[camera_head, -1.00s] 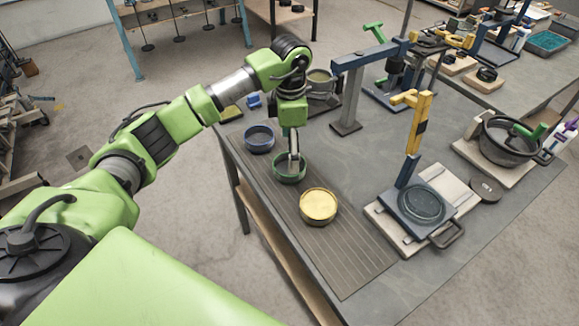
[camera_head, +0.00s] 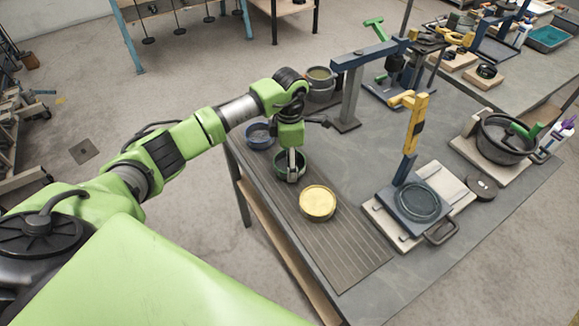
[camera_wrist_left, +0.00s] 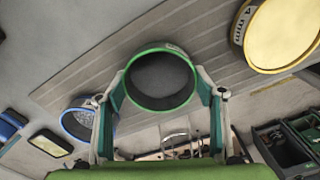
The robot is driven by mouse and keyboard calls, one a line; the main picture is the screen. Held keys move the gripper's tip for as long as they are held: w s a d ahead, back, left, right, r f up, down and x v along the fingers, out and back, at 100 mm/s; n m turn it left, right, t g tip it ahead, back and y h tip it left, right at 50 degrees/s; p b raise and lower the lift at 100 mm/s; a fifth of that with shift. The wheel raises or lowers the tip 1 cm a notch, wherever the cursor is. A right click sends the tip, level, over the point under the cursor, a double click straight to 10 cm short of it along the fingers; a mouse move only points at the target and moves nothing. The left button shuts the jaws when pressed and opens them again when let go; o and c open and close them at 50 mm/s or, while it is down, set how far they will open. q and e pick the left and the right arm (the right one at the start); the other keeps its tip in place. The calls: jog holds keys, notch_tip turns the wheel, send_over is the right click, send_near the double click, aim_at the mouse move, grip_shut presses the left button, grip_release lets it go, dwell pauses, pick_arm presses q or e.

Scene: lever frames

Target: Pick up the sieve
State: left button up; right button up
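A round green-rimmed sieve (camera_head: 305,165) with a dark inside stands on the ribbed mat, between a blue-rimmed sieve (camera_head: 259,136) and a yellow one (camera_head: 317,203). My left gripper (camera_head: 292,172) is down at the green sieve and partly covers it in the head view. In the left wrist view, the green sieve (camera_wrist_left: 160,104) lies between the two spread fingers, one on each side, close to its rim. I cannot tell whether they touch it. The blue-rimmed sieve (camera_wrist_left: 78,122) and the yellow one (camera_wrist_left: 283,35) also show there. My right gripper is not in view.
The ribbed mat (camera_head: 335,255) lies along the table's left edge. A blue press stand (camera_head: 350,90) and a grey pot (camera_head: 320,84) stand behind. A yellow-handled press (camera_head: 412,200) and a black pot (camera_head: 505,142) stand to the right.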

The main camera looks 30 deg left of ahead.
pick_arm(q)
jog(key=c, duration=0.4)
jog(key=shift+o, duration=0.2)
